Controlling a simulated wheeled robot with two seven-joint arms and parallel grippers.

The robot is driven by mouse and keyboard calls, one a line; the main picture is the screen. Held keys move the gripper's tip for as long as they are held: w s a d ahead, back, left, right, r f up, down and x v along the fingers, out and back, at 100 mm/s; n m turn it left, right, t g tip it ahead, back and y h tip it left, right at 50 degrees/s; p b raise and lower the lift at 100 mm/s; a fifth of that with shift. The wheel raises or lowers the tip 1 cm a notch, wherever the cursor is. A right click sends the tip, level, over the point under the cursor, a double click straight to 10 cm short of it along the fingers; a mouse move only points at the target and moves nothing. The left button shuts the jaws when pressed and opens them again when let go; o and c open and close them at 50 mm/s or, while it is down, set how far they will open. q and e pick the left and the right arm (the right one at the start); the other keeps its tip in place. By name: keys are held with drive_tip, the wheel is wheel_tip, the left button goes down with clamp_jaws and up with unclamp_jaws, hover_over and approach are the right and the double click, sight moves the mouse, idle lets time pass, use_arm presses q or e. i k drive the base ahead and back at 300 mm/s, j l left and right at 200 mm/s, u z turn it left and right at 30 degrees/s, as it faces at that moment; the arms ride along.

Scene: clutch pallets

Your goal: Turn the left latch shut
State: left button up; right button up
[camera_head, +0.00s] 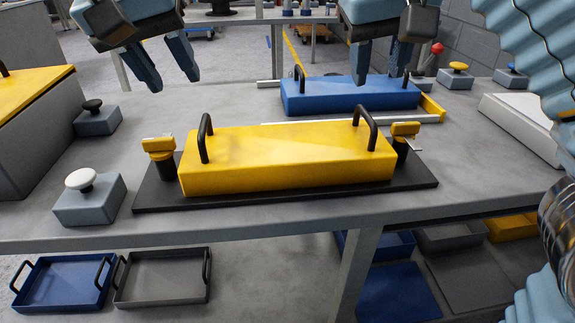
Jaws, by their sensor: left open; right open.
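A yellow lid or box (290,160) with two black handles lies on a black base plate (260,202) at the front of the table. The left latch (160,148) is a yellow piece on a black post at the plate's left end, standing beside the yellow box. A similar right latch (404,131) stands at the right end. My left gripper (172,80) is open and empty, above and behind the left latch, touching nothing. My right gripper (378,70) is open and empty, above the blue box near the back, apart from the right latch.
A blue box (345,96) with black handles lies behind the yellow one. Button boxes with a white knob (88,205) and a black knob (96,122) stand left. A grey case with a yellow top (30,98) is far left. Trays (165,278) sit below the table.

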sight(404, 132)
drive_tip(key=k+j, duration=0.3)
drive_tip(key=k, duration=0.15)
drive_tip(key=k+j, duration=0.25)
drive_tip(key=k, duration=0.25)
